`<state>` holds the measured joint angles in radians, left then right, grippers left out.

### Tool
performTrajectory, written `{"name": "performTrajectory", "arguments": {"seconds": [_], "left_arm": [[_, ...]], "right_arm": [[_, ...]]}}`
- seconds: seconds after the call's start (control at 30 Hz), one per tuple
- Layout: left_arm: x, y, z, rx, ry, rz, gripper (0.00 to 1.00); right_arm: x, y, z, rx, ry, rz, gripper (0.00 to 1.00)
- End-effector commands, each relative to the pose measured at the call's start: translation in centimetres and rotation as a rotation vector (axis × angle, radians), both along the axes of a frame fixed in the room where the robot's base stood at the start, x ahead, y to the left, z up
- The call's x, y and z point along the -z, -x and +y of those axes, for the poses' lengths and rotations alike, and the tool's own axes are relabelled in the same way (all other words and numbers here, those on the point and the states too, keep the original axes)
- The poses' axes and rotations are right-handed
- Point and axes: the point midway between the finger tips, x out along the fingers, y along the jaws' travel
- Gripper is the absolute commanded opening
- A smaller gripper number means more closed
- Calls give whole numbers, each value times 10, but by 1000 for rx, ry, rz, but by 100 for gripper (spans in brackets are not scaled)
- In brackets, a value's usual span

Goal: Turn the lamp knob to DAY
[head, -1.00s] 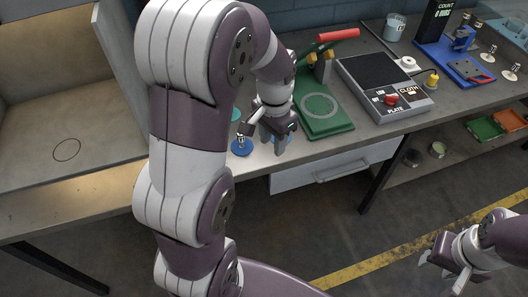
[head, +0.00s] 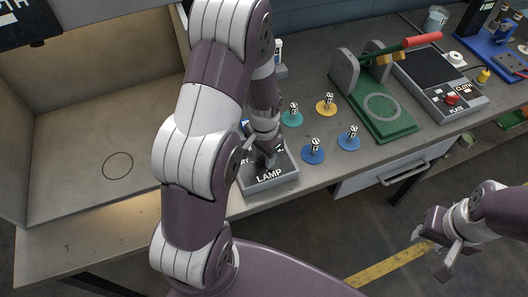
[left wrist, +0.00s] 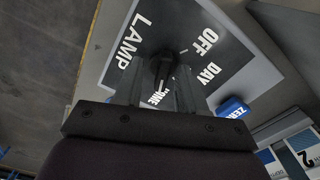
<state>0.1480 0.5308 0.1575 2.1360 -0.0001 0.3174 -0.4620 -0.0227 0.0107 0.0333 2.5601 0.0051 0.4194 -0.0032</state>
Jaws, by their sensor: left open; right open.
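The lamp box (head: 268,184), a grey box with a dark panel lettered LAMP, sits at the table's front edge. In the left wrist view its dark panel (left wrist: 212,58) shows OFF, DAY and a partly covered word. The black lamp knob (left wrist: 163,66) stands on that panel; a white tick lies between it and OFF. I cannot tell where the knob points. My left gripper (head: 263,160) is over the box; in the left wrist view its open fingers (left wrist: 160,90) are around the knob, contact unclear. My right gripper (head: 440,252) is open and empty, off the table's front.
A grey booth (head: 80,130) with a drawn circle stands at left. Several small pieces on coloured discs, including a yellow disc (head: 326,106), stand right of the lamp box. Beyond are a green press (head: 385,112) and a grey PLATE/CLOTH device (head: 440,80).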

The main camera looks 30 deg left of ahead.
Motion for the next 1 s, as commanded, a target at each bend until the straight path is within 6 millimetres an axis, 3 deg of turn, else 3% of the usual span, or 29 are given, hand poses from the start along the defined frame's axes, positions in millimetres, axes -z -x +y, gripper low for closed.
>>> {"name": "performTrajectory", "arguments": {"seconds": [0.17,0.27,0.3,0.67,1.0], "left_arm": [[0,0,0,0,0,0,37],[0,0,0,0,0,0,5],[0,0,0,0,0,-1,0],[-2,-1,0,-26,0,-3,0],[-3,-2,0,-235,0,-6,0]], "right_arm": [[0,0,0,0,0,0,43],[0,0,0,0,0,0,43],[0,0,0,0,0,0,43],[-1,0,0,0,0,0,43],[-7,0,0,0,0,0,43]]}}
